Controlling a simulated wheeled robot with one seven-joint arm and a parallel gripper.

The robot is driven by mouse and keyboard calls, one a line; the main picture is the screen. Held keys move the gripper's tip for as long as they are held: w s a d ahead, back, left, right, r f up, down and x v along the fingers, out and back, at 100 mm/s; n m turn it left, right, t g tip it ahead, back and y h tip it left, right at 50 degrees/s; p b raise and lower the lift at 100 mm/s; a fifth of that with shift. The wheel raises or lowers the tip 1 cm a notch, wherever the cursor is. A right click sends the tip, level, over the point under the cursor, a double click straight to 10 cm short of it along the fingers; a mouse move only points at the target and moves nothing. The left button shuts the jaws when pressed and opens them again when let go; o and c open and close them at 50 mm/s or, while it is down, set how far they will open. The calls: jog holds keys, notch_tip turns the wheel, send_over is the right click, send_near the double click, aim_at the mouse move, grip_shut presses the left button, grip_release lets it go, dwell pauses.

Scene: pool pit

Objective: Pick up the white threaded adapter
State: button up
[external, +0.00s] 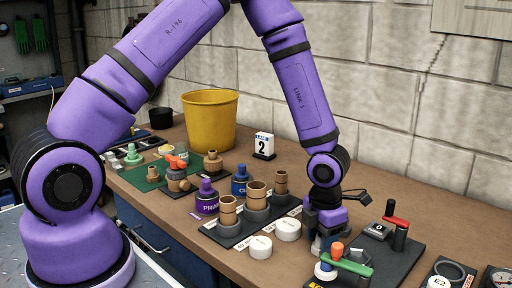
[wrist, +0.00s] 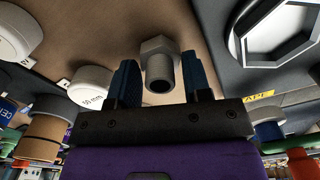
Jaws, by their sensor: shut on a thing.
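The white threaded adapter (wrist: 157,68) is a pale grey-white fitting with a hex collar and a short round open end facing the camera. In the wrist view it sits between the two blue fingers of my gripper (wrist: 160,76). My gripper is shut on it. In the external view my gripper (external: 326,236) points down, low over the right part of the bench, and the adapter cannot be made out there. Whether the adapter touches the bench is unclear.
White caps (external: 287,229) lie left of my gripper, beside a rack of brown fittings (external: 257,195). A green-handled valve (external: 346,262) stands close in front, and a red-handled valve (external: 398,230) on a dark mat to the right. A yellow bucket (external: 209,120) is at the back.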

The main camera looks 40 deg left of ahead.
notch_tip(320, 180, up, 10)
jog(key=shift+r, duration=0.1)
dwell(0.5)
